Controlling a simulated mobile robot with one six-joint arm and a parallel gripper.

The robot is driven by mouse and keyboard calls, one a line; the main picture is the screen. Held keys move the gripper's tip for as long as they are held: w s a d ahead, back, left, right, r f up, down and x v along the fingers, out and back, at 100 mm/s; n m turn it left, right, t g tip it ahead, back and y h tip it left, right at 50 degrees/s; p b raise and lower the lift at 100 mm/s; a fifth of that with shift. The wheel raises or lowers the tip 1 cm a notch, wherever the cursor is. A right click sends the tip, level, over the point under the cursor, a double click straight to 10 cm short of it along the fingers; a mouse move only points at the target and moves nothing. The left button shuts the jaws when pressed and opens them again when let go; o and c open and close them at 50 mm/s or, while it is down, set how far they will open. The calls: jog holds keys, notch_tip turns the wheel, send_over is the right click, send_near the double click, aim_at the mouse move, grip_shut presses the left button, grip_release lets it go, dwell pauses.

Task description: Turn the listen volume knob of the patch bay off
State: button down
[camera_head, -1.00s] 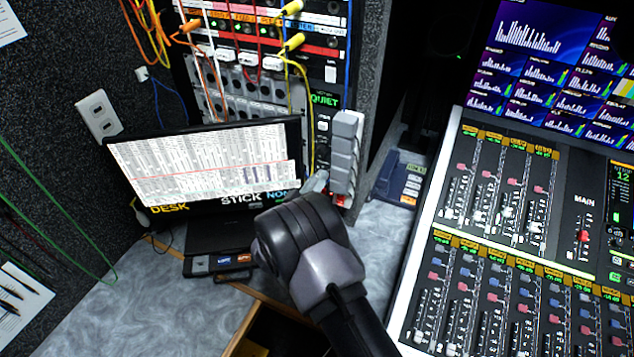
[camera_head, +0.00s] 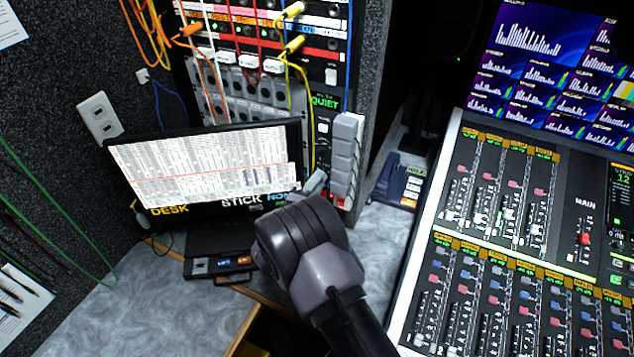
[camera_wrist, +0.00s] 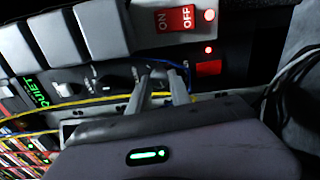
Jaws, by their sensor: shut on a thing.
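The patch bay (camera_head: 250,95) stands at the back in the head view, with cables plugged into its rows. A narrow dark panel marked QUIET (camera_head: 325,102) is at its right side. My gripper (camera_head: 318,180) reaches low on this panel, mostly hidden behind my wrist. In the wrist view, the two grey fingers of my gripper (camera_wrist: 162,78) are at a dark panel with small knobs (camera_wrist: 122,82). They are shut on a small dark knob between the tips, which is mostly hidden. The knob's label and pointer cannot be read.
Large grey blocks (camera_head: 346,160) stick out beside my gripper. A red ON/OFF switch (camera_wrist: 175,18) and red lights are close by. Yellow and blue cables (camera_wrist: 80,103) pass near the fingers.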

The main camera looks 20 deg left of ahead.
jog(key=n+p, duration=0.2)
jog(key=n, duration=1.1)
jog(key=shift+d+f+n, duration=0.1)
jog(key=shift+n, duration=0.3)
dwell(0.4)
jog(key=c, duration=1.2)
grip_release()
jog(key=shift+s, duration=0.15)
